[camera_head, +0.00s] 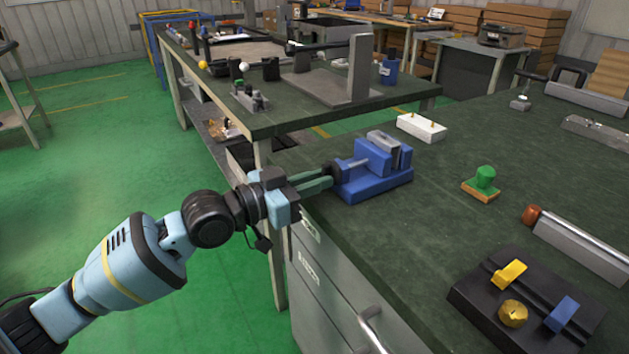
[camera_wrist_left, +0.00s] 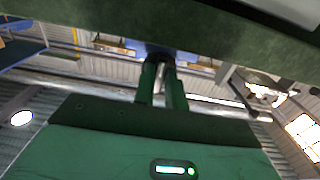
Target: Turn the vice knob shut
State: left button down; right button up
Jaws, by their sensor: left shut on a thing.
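The blue vice (camera_head: 375,180) stands upright on the dark green bench top near its left edge. Its round black knob (camera_head: 334,171) faces left, towards my left arm, on a light screw shaft. My left gripper (camera_head: 324,180) comes in from the left, roughly level, and its green fingers are shut on the vice knob. In the left wrist view, the two fingers (camera_wrist_left: 166,62) point at a blue part of the vice (camera_wrist_left: 158,48), with a light rod between them; the knob itself is mostly hidden there. My right gripper is not in view.
A small white block (camera_head: 421,127) lies behind the vice. A green knob on a wooden base (camera_head: 482,186) and a black fixture with yellow and blue pieces (camera_head: 490,290) stand to the right. Drawers (camera_head: 318,290) with a handle lie below the bench edge.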

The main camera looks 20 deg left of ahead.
pick_arm(q)
jog(key=c, duration=1.4)
grip_release()
jog(key=shift+c, duration=0.2)
jog(key=v, duration=0.7)
jog(key=shift+s+a, duration=0.25)
jog(key=shift+s, duration=0.1)
